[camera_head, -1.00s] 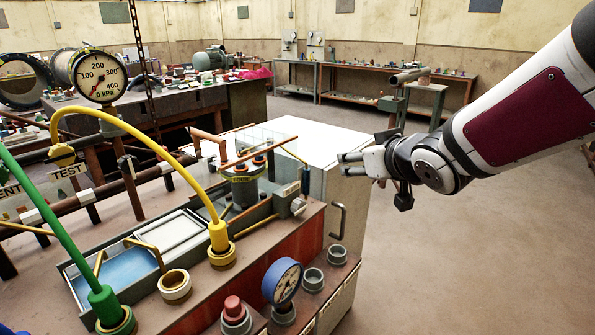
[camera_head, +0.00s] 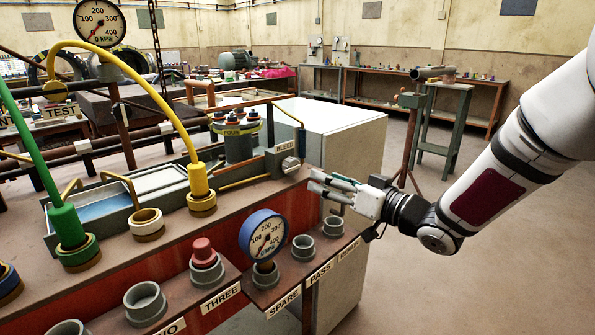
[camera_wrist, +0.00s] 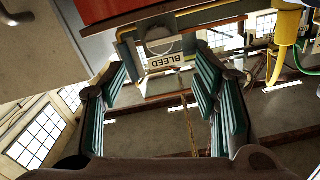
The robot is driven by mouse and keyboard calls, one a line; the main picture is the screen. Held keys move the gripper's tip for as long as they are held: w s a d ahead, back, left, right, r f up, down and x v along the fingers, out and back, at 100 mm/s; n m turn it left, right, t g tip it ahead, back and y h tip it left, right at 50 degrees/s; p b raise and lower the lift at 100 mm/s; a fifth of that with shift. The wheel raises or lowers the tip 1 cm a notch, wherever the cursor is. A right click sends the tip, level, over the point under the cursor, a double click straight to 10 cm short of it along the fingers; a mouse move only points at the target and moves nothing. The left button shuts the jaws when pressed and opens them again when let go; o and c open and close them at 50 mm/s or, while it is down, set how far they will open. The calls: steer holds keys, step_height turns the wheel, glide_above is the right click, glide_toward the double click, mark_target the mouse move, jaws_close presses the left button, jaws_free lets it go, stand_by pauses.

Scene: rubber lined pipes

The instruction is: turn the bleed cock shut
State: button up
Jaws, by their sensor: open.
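The bleed cock (camera_head: 290,165) is a small pale grey knob on the front of a grey block, under a white BLEED label (camera_head: 286,147). In the wrist view the label (camera_wrist: 165,62) appears upside down, with the round cock (camera_wrist: 160,44) beyond it, between the fingertips in the picture. My gripper (camera_head: 322,183) is open and empty. Its green-padded fingers point left toward the cock, a little to its right and lower in the head view, apparently apart from it. The cock's handle angle is too small to tell.
A blue-rimmed gauge (camera_head: 264,236) and grey sockets (camera_head: 303,247) stand on the front ledge below my gripper. A yellow hose (camera_head: 160,98) and green hose (camera_head: 38,165) rise at left. A white cabinet (camera_head: 335,130) stands behind. Open floor lies to the right.

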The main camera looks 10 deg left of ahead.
mark_target(295, 166)
steer(key=b+x, duration=0.1)
steer(key=x, duration=1)
steer(key=shift+w+a+b, duration=0.1)
steer(key=shift+b, duration=0.2)
steer(key=c, duration=1.2)
